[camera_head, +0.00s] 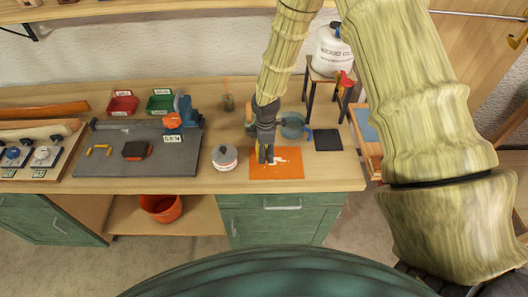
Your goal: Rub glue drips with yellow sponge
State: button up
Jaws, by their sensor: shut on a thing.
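An orange board (289,169) lies flat near the front edge of the workbench, with white glue drips (285,161) on its surface. My gripper (266,160) points down over the left part of this board, low and close to its surface. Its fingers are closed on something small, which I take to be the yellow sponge. The sponge is mostly hidden by the dark fingers, and I cannot tell whether it touches the board.
A dark square pad (328,140) lies to the right. A grey mat with tools (140,157) fills the left. A glue container (331,50) stands on a stool behind right. Bare bench (225,184) shows in front.

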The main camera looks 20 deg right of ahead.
jog(key=r, duration=0.1)
jog(key=r+p, duration=0.1)
jog(key=shift+w+a+r, duration=0.1)
jog(key=shift+w+r, duration=0.1)
jog(key=shift+r, duration=0.1)
jog(key=shift+s+r+p, duration=0.15)
jog(key=shift+r+p, duration=0.35)
jog(key=shift+r, duration=0.15)
